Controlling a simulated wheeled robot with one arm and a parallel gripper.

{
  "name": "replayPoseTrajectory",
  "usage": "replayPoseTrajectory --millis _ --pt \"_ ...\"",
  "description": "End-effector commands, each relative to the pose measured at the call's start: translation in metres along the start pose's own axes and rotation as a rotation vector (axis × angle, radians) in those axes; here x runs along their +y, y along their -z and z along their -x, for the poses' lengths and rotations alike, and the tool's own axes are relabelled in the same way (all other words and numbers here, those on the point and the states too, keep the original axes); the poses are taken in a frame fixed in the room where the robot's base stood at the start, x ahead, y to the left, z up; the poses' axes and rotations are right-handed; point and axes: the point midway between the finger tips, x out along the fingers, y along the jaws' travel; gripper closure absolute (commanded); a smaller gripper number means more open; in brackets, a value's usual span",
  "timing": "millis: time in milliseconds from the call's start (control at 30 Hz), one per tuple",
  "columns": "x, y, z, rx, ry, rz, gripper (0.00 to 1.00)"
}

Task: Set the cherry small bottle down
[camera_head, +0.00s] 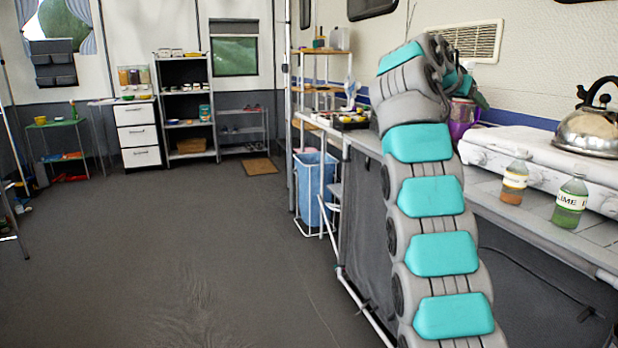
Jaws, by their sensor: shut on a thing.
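My arm rises on the right of the head view and bends over the counter. My gripper (474,92) shows only in part at its far end, beyond the wrist. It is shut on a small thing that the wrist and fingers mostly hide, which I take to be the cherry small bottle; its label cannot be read. Two other small bottles stand upright on the near counter (535,222): one with orange-brown contents (514,182) and a green one labelled lime (569,203).
A white stove (500,150) with a steel kettle (592,130) stands along the wall behind the bottles. A purple object (463,118) sits near my gripper. A tray of items (350,120) is farther left on the counter. A blue bin (315,188) stands on the floor.

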Motion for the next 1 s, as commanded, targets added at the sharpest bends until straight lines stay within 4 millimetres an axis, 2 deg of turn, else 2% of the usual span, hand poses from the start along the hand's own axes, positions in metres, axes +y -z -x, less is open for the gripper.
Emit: replayPoseTrajectory --millis 1000 --pt "-0.0037 -0.0049 -0.0065 -0.005 0.026 0.008 1.00"
